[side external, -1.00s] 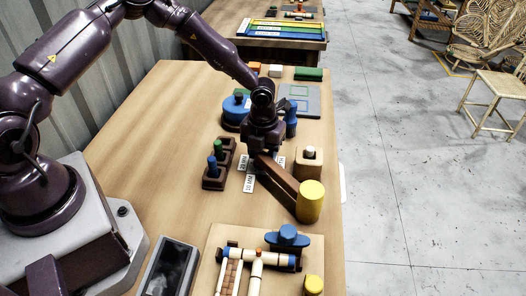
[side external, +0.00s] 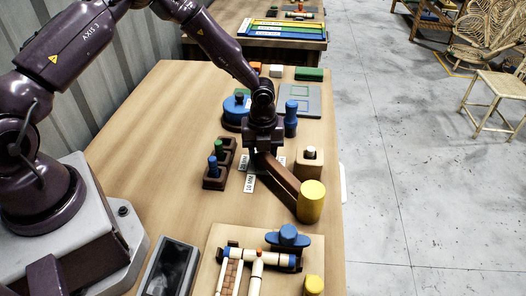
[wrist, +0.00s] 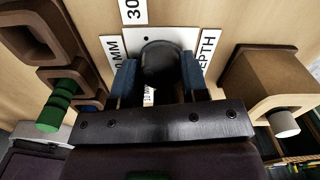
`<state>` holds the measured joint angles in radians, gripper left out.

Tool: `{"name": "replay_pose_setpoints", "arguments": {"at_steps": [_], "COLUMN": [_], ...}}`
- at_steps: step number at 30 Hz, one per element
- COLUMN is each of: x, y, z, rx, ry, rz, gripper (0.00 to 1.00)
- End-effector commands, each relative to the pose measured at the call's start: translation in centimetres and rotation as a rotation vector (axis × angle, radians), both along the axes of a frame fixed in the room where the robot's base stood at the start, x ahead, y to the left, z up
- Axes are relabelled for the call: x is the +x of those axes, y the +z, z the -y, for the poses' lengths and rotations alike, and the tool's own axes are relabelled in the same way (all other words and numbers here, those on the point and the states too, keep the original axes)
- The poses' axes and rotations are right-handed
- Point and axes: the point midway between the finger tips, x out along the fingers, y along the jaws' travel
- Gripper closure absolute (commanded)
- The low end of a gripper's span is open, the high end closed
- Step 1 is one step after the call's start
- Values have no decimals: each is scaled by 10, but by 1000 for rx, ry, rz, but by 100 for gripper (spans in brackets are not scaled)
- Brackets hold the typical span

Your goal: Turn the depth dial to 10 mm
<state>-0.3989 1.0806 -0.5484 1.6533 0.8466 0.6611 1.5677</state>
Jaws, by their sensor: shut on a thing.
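The depth dial's dark rounded knob (wrist: 160,60) stands on a pale plate (wrist: 187,38) in the wrist view. My gripper (wrist: 158,78) has its two blue-lined fingers on either side of the knob and is shut on it. In the side view my gripper (side external: 264,152) points down at the dial, hiding most of it. White labels stand around the plate: a 10 MM label (side external: 249,183), a 20 MM label (side external: 244,162), a label starting with 30 (wrist: 133,10) and a DEPTH label (wrist: 207,47). The knob's exact setting cannot be read.
A brown bar (side external: 281,180) with a yellow cylinder (side external: 311,202) lies close in front of my gripper. A wooden block with a white peg (side external: 309,161) stands right; a dark peg holder (side external: 214,182) stands left. A board with rattan pieces (side external: 217,245) lies in front.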

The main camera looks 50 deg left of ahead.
Motion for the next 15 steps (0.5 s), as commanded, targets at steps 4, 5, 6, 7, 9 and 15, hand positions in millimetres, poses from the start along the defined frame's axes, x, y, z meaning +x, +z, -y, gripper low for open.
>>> {"name": "replay_pose_setpoints", "arguments": {"at_steps": [4,5,6,7,9,15], "x": [0,0,0,-1,-1,-1], "y": [1,1,1,1,1,1], "z": [0,0,0,0,0,0], "rx": [1,1,1,1,1,1], "ry": [53,61,69,74,83,89], "rz": [-1,-1,-1,-1,-1,-1], "gripper": [83,83,83,83,83,83]}}
